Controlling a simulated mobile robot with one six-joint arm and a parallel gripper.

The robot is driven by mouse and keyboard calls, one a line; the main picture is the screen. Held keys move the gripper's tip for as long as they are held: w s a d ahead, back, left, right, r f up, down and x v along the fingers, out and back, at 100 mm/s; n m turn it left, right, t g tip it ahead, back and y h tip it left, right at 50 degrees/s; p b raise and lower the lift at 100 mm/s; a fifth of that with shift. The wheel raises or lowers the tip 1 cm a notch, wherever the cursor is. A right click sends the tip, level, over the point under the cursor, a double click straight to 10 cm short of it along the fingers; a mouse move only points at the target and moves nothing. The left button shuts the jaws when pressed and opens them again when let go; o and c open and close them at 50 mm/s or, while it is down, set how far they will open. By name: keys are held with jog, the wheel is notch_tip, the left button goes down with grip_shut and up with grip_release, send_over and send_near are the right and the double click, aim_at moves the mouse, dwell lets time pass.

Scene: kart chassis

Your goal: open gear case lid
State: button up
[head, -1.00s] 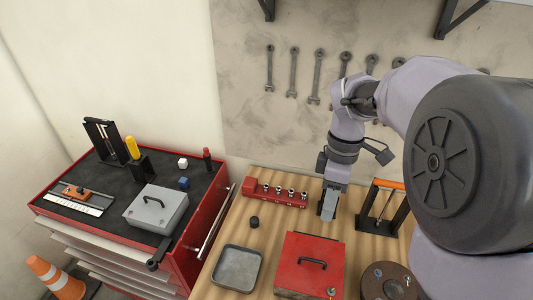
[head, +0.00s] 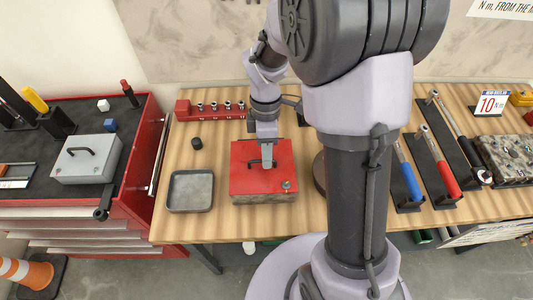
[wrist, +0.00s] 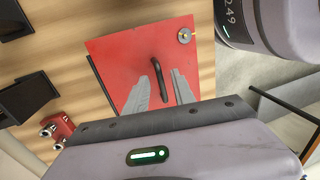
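The gear case with its red lid (head: 245,183) sits flat on the wooden bench. The lid looks closed and has a dark bar handle (head: 252,162) and a small round brass-coloured fitting (head: 286,185) near one corner. In the wrist view the red lid (wrist: 125,50) fills the middle, with the black handle (wrist: 163,72) on it and the fitting (wrist: 185,36) near a corner. My gripper (head: 267,164) is over the lid, beside or above the handle. In the wrist view the fingers (wrist: 166,78) are apart, with the handle between them in the picture. I cannot tell whether they touch it.
A grey tray (head: 190,206) lies left of the case. A small black cylinder (head: 196,143) and a red socket rack (head: 210,111) stand behind. Handled tools (head: 411,182) lie to the right. A grey box (head: 88,165) with a handle sits on the red cabinet.

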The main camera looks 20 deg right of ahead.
jog(key=shift+c, duration=0.4)
grip_shut()
dwell(0.9)
